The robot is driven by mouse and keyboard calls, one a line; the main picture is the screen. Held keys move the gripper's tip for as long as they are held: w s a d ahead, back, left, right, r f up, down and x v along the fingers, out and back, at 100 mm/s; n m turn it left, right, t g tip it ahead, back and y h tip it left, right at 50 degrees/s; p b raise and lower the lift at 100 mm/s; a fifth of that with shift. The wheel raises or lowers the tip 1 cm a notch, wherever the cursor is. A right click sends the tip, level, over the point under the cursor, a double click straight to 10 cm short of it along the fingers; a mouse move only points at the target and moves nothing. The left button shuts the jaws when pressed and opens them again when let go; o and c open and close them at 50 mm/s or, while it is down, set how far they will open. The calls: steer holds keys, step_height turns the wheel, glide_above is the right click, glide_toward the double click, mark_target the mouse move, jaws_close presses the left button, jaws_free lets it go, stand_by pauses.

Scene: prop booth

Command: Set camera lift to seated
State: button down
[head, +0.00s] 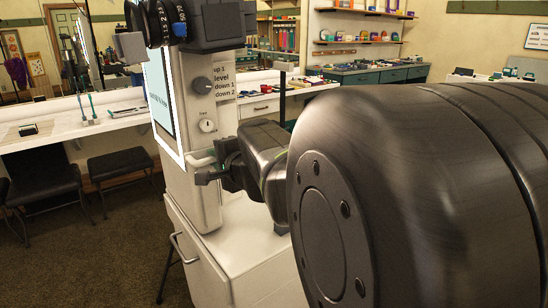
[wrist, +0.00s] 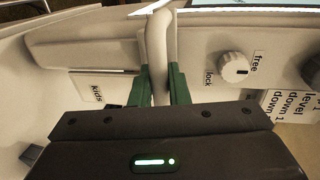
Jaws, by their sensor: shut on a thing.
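The camera lift is a cream booth column (head: 190,185) with a black camera (head: 158,22) at its top. A pale bar handle (wrist: 158,30) sticks out from its side. My gripper (head: 206,167) is at that handle, and in the wrist view the green fingers of my gripper (wrist: 160,86) are closed on either side of it. A white lock knob (wrist: 234,68) sits beside the handle, between the labels "free" and "lock"; its dark mark lies on the "free" side. A "kids" label (wrist: 95,90) is left of the fingers. No "seated" label is readable.
A dark dial (head: 203,86) with labels "up 1", "level", "down 1", "down 2" is above the lock knob. The column stands on a white cabinet (head: 250,240). A stool (head: 121,163) and counter (head: 70,128) are at left. Open carpet lies in front.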

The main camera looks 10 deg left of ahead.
steer(key=shift+f+b, duration=0.5)
steer(key=shift+f, duration=0.4)
steer(key=c, duration=1.5)
jaws_free()
steer(key=shift+r, duration=0.1)
